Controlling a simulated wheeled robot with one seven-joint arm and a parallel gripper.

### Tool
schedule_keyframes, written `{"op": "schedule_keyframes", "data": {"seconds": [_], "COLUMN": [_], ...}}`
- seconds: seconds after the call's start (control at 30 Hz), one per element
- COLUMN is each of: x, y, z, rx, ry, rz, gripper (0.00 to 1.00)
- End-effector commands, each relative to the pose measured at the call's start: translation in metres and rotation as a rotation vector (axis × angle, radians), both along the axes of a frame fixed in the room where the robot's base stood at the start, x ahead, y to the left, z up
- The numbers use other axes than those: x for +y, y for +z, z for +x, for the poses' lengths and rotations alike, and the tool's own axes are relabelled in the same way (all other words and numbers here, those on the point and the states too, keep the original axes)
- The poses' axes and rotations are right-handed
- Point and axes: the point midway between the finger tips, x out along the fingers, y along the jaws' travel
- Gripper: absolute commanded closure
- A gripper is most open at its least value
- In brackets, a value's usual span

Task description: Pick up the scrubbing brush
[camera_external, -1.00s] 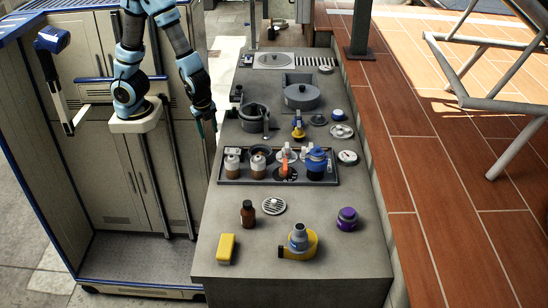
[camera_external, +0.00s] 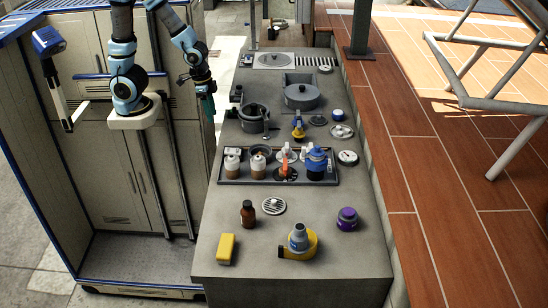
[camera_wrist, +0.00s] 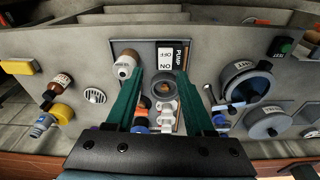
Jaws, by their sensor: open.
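I cannot tell for certain which item is the scrubbing brush. A yellow block (camera_external: 227,249) with a paler lower side lies at the counter's near left corner. It also shows at the left edge of the wrist view (camera_wrist: 18,67). An orange upright piece (camera_external: 285,168) stands in the dark tray (camera_external: 228,182), partly behind my left finger in the wrist view. My gripper (camera_external: 208,112) is at the counter's left edge, above its surface. In the wrist view its two green fingers (camera_wrist: 163,76) are apart and empty, with the tray beyond them.
The tray holds jars, a blue-lidded container (camera_external: 316,165) and white pieces. A brown bottle (camera_external: 248,213), a drain grate (camera_external: 273,206), a yellow-and-grey device (camera_external: 298,243) and a purple-lidded jar (camera_external: 347,219) stand nearer. Pots (camera_external: 301,97) stand farther back. Bare counter surrounds the near items.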

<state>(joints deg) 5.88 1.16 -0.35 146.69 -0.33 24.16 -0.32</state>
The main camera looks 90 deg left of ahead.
Motion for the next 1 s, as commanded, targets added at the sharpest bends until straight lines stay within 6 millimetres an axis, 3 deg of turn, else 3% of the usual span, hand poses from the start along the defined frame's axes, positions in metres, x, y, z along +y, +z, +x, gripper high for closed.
{"op": "schedule_keyframes", "data": {"seconds": [0.47,0.87,1.0], "x": [-0.0001,-0.0001,-0.0001], "y": [-0.0001,-0.0001,-0.0001], "z": [0.0,0.0,0.0], "rx": [0.0,0.0,0.0], "ry": [-0.002,-0.002,-0.002], "rz": [0.0,0.0,0.0], "gripper": [0.46,0.01,0.0]}}
